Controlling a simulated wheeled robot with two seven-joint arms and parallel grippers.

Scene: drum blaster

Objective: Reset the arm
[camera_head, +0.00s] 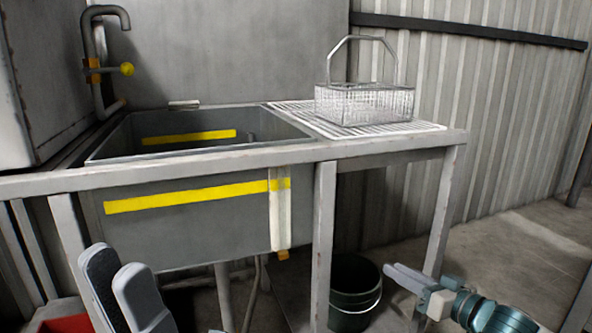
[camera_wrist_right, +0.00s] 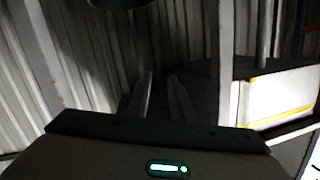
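My left gripper (camera_head: 115,264) is at the lower left of the head view, in front of the sink counter. Its two grey, dark-padded fingers point up, stand apart and hold nothing. My right gripper (camera_head: 392,270) is at the lower right, below counter height, beside the counter's right front leg. Its fingers point left, and its teal arm comes in from the lower right. In the right wrist view both fingers of the right gripper (camera_wrist_right: 161,76) show with a dark, empty gap between them.
A metal counter (camera_head: 400,143) holds a grey sink (camera_head: 190,225) and a wire basket (camera_head: 365,105) on its drainboard. A faucet (camera_head: 98,60) rises behind. A dark green bucket (camera_head: 352,298) stands below, left of my right gripper. Floor is clear at far right.

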